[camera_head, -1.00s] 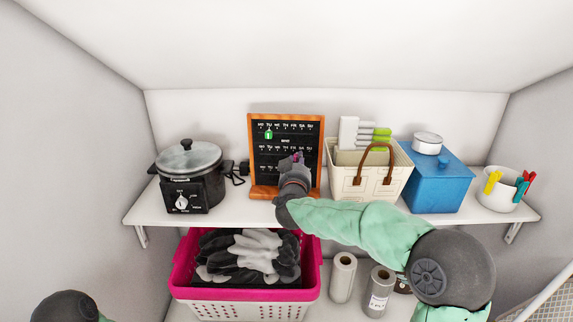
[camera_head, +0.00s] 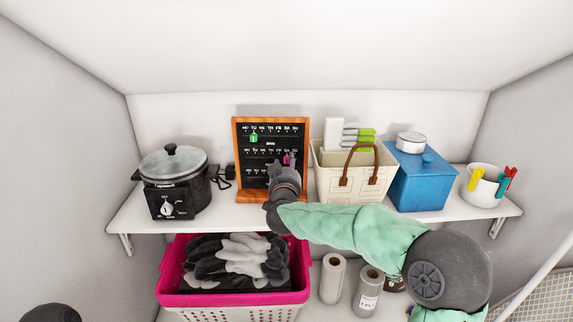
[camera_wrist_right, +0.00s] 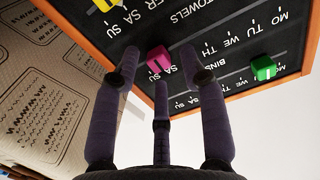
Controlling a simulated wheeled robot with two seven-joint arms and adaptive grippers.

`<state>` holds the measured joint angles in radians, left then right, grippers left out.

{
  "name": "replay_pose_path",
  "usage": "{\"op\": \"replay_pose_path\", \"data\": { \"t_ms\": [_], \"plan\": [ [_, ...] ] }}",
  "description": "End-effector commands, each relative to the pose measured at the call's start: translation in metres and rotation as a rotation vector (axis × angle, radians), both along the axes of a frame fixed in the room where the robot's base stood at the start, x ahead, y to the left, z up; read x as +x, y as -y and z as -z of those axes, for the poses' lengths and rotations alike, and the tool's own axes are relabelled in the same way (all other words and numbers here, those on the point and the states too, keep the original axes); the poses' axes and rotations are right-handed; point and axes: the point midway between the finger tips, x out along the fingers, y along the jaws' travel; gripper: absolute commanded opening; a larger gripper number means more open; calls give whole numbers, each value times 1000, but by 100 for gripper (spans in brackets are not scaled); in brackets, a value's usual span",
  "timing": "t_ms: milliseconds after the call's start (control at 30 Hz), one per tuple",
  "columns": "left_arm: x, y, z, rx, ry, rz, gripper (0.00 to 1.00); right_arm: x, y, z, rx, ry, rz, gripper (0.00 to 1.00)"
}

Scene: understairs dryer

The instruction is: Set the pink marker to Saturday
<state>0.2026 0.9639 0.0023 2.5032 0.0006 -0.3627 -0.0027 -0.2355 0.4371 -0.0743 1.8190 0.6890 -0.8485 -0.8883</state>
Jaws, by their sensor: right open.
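The wood-framed black day board (camera_head: 242,180) stands on the shelf. The pink marker (camera_head: 288,158) is on its middle row, at the right end; it also shows in the right wrist view (camera_wrist_right: 159,60). It hangs by the SA and SU labels; I cannot tell exactly which day it marks. My right gripper (camera_head: 280,170) is in front of the board's lower right. In the wrist view its open fingers (camera_wrist_right: 158,75) stand around the pink marker's line of sight with gaps beside it, without visible contact.
A green marker (camera_head: 254,137) hangs on the top row and a yellow marker (camera_wrist_right: 103,4) on another. A slow cooker (camera_head: 172,170) stands left. A cream basket (camera_head: 352,180), blue box (camera_head: 420,185) and peg pot (camera_head: 483,187) stand right. A pink laundry basket (camera_head: 232,299) is below.

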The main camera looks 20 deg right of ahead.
Motion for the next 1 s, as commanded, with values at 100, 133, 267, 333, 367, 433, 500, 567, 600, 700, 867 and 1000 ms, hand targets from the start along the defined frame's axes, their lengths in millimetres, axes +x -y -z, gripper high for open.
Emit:
{"op": "replay_pose_path", "data": {
  "t_ms": [100,133,267,333,367,433,500,567,600,700,867,1000],
  "plan": [
    [0,0,0,0,0,0,40,-17,-5,-1,1,1,-2,43],
    [0,0,0,0,0,0,40,-23,-6,-1,1,1,-1,43],
    [0,0,0,0,0,0,40,-47,-13,-2,1,2,-1,43],
    [0,0,0,0,0,0,40,-60,-18,-2,0,2,-3,43],
    [0,0,0,0,0,0,40,-66,-19,-2,0,2,-2,43],
    [0,0,0,0,0,0,40,-77,-22,-1,1,1,-2,43],
    [0,0,0,0,0,0,40,-87,-25,-1,0,2,-1,43],
    [0,0,0,0,0,0,40,-94,-27,-2,1,3,-1,43],
    [0,0,0,0,0,0,40,-97,-28,-2,0,3,-2,43],
    [0,0,0,0,0,0,40,-104,-29,-1,0,2,0,43],
    [0,0,0,0,0,0,40,-107,-30,-1,0,2,1,43],
    [0,0,0,0,0,0,40,-107,-30,-1,0,2,1,43]
  ]
}}
